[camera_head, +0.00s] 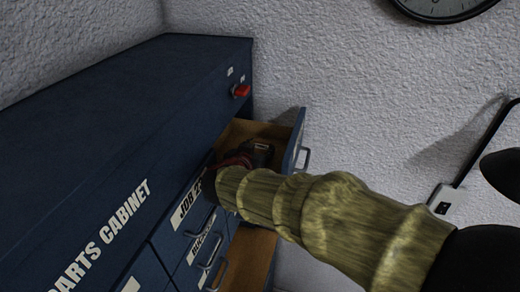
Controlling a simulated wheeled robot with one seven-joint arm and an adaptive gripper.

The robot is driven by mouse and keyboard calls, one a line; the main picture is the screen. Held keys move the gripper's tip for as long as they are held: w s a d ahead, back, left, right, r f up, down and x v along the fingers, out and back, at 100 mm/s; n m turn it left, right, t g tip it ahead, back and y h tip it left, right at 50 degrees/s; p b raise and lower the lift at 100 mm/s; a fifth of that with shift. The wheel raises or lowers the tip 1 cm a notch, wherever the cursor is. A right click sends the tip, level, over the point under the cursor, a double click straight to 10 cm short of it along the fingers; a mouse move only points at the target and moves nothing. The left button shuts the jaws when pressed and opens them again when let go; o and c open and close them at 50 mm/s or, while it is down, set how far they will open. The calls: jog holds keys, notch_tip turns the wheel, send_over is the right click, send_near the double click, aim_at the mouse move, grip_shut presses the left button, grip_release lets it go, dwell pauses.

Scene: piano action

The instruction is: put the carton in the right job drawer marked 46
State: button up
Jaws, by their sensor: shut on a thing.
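My gripper (246,157), at the end of my arm in a yellow-green sleeve, is inside an open upper drawer (235,132) at the right end of the blue cabinet. It is shut on a small dark thing with a reddish edge, which I take to be the carton (263,149). The sleeve and gripper hide much of it, and I cannot tell whether it touches the drawer floor. The open drawer has a wooden inside and a blue front with a metal handle. No number 46 is readable on it.
The blue parts cabinet (110,130) fills the left. A shut drawer beside the open one has a partly hidden JOB label (188,200). A lower drawer (254,258) is also open. A red knob (241,90) sits on the cabinet's end. A white wall (370,100) stands behind.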

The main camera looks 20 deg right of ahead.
dwell(0.3)
jog(key=o, duration=1.2)
jog(key=shift+s+f, duration=0.1)
jog(key=shift+o, duration=0.2)
jog(key=shift+r, duration=0.25)
jog(key=v, duration=1.2)
jog(key=shift+f+b, duration=0.1)
jog(key=shift+b, duration=0.2)
